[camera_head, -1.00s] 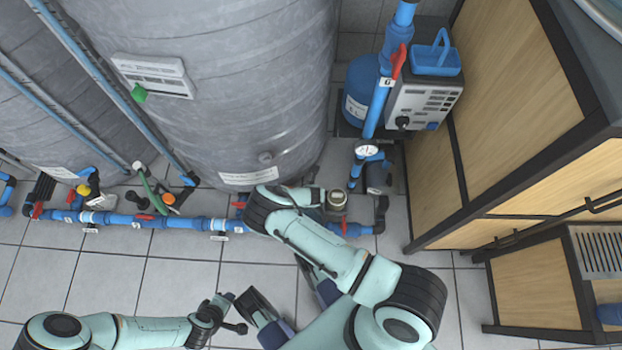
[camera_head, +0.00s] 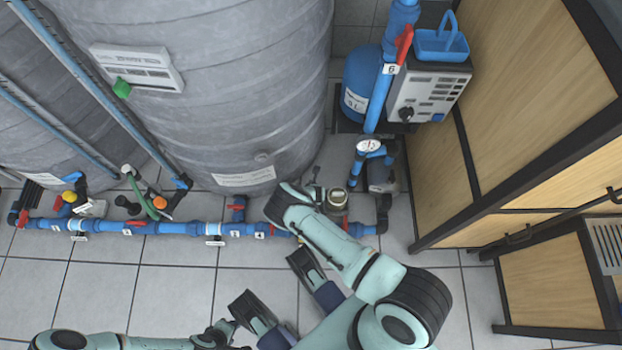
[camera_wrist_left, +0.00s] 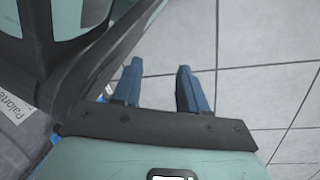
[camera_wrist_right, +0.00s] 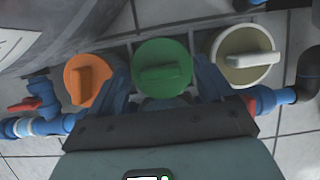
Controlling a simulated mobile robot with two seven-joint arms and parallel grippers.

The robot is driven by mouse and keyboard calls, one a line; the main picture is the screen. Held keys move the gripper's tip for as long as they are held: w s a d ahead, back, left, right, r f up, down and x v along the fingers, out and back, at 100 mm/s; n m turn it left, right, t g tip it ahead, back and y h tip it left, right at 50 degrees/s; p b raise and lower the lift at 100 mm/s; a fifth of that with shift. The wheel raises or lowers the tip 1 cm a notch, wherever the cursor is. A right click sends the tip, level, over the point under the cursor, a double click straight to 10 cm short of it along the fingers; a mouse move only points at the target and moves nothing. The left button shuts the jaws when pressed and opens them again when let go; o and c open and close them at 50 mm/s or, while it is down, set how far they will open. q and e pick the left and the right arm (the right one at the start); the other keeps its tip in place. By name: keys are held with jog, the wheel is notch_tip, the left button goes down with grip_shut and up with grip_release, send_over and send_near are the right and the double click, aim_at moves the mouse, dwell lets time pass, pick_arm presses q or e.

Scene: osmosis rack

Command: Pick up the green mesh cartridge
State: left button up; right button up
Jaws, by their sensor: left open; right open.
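The green mesh cartridge shows as a round green cap (camera_wrist_right: 162,66) with a raised handle bar in the right wrist view; its mesh body is hidden below. It sits between an orange cap (camera_wrist_right: 89,80) and a cream cap (camera_wrist_right: 245,54). My right gripper (camera_wrist_right: 161,72) is open, its fingers on either side of the green cap; I cannot tell whether they touch it. In the head view my right arm hides the green cap, while the cream cap (camera_head: 338,196) shows beside the arm. My left gripper (camera_wrist_left: 160,66) is open and empty above the tiled floor.
A blue pipe run (camera_head: 163,228) with red valves lies along the floor before the grey tank (camera_head: 230,100). A blue basket (camera_head: 440,46) rests on a control box (camera_head: 430,88). A wooden cabinet (camera_head: 510,125) stands right. Front floor tiles (camera_head: 120,285) look clear.

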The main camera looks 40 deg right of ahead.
jog(key=shift+c, duration=0.3)
jog(key=c, duration=1.4)
